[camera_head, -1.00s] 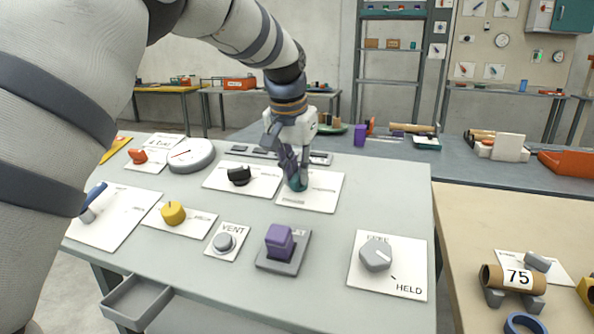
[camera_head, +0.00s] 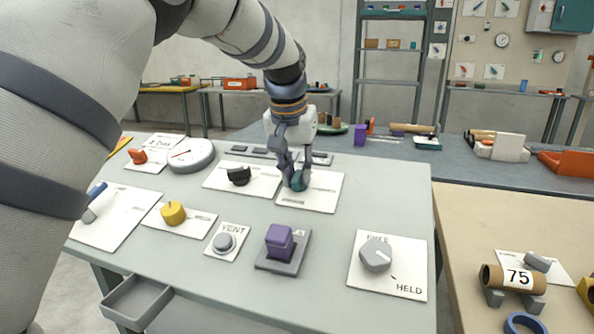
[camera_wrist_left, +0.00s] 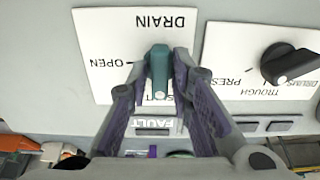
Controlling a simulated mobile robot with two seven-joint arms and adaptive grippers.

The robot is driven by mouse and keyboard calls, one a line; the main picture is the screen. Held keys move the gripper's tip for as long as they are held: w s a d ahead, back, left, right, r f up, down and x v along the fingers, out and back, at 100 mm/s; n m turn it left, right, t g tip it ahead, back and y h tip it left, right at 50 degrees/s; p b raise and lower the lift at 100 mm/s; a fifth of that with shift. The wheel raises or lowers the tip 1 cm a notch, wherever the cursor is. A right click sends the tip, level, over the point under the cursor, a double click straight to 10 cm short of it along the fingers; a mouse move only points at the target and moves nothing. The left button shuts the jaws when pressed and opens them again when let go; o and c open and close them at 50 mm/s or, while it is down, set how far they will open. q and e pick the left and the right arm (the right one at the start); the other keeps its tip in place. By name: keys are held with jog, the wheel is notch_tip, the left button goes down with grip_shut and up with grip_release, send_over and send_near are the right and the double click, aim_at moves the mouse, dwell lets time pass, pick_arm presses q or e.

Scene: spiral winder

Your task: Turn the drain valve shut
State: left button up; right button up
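The drain valve is a teal handle (camera_wrist_left: 160,72) on a white plate (camera_wrist_left: 110,52) marked DRAIN and OPEN. In the left wrist view, the handle stands straight up and down, its lower end by a partly hidden word. OPEN is off to its left. In the head view, the teal handle (camera_head: 299,183) is partly covered by my fingers. My left gripper (camera_head: 294,178) is over it from behind. In the left wrist view, its fingers (camera_wrist_left: 162,62) straddle the handle and their tips appear to touch its two sides. My right gripper is not in view.
A black knob (camera_head: 239,175) on its own plate is just left of the drain plate. A purple block handle (camera_head: 280,241), a yellow knob (camera_head: 173,213) and a grey dial (camera_head: 376,255) are nearer the front. A round gauge (camera_head: 190,155) stands back left.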

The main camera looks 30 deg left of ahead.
pick_arm(q)
jog(key=shift+o, duration=0.3)
jog(key=v, duration=1.2)
